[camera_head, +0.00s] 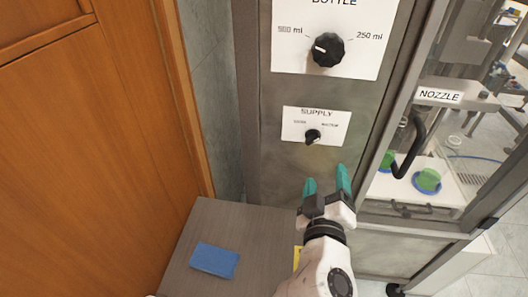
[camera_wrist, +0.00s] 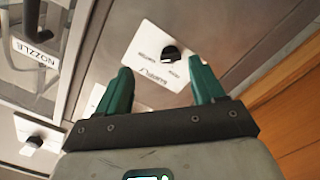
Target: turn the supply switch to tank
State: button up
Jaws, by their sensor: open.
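The supply switch (camera_head: 312,136) is a small black knob on a white plate marked SUPPLY, on the grey front of the machine. The small words beside it are too blurred to read surely, and I cannot tell which one the knob points to. My gripper (camera_head: 326,181) is below and slightly right of the switch, with its teal fingers pointing up toward the panel. The fingers are apart and nothing is between them. In the wrist view, the switch (camera_wrist: 170,53) shows beyond the fingertips of my gripper (camera_wrist: 160,70), clear of them.
A larger bottle knob (camera_head: 327,50) sits above, between 500 ml and 250 ml marks. A glazed nozzle bay with a black handle (camera_head: 408,145) and green cups (camera_head: 428,180) is at right. A blue item (camera_head: 214,260) lies on a grey surface below. A wooden door (camera_head: 90,150) is at left.

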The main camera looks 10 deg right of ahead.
aim_at(313, 138)
jog(key=shift+n+t+y, duration=0.3)
jog(key=w, duration=0.3)
jog(key=w+p, duration=0.1)
jog(key=w, duration=0.3)
jog(key=w+p, duration=0.1)
jog(key=w, duration=0.3)
jog(key=shift+d+r, duration=0.3)
jog(key=shift+r, duration=0.05)
jog(key=c, duration=1.1)
